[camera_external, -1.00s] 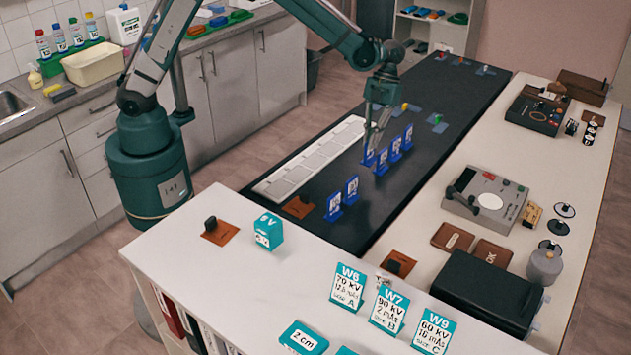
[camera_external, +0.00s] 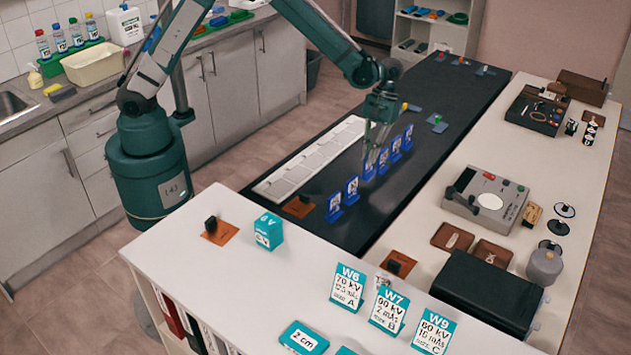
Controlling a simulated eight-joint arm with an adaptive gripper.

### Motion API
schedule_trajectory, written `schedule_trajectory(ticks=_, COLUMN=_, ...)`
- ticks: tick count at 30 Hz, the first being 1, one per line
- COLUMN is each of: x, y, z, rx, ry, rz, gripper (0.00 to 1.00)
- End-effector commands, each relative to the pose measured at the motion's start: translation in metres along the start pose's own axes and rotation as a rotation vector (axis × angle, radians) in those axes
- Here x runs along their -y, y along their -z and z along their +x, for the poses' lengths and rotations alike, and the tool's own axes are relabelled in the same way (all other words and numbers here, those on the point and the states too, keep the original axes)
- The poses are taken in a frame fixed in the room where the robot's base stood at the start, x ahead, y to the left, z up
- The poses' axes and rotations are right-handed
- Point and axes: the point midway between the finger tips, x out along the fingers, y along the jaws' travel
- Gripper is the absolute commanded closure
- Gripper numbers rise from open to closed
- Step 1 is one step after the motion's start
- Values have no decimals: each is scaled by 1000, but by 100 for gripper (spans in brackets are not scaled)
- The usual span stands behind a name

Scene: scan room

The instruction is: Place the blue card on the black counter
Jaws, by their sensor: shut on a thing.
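The black counter (camera_external: 387,203) runs from the near left to the far right. Several upright blue cards with white panels stand in a row on it, among them one at the near end (camera_external: 335,208) and one at the far end (camera_external: 408,138). My gripper (camera_external: 374,151) points down over the middle of the row. It is shut on a blue card (camera_external: 369,167), which hangs below the fingers, partly hidden by them. I cannot tell whether this card touches the counter.
A strip of pale tiles (camera_external: 310,160) lies along the counter's left side. Other blue cards stand close right of the held one. Small coloured pegs (camera_external: 405,106) on blue bases are further back. A white shelf with teal cards (camera_external: 347,287) is in front.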

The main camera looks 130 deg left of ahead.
Motion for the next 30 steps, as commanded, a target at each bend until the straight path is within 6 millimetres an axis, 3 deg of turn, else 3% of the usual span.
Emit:
schedule_trajectory(ticks=6, x=0, y=-2, z=4, rx=0, ry=0, rz=0, gripper=100)
schedule_trajectory(ticks=17, x=0, y=-14, z=34, rx=0, ry=0, rz=0, gripper=100)
schedule_trajectory(ticks=30, x=0, y=-15, z=38, rx=0, ry=0, rz=0, gripper=100)
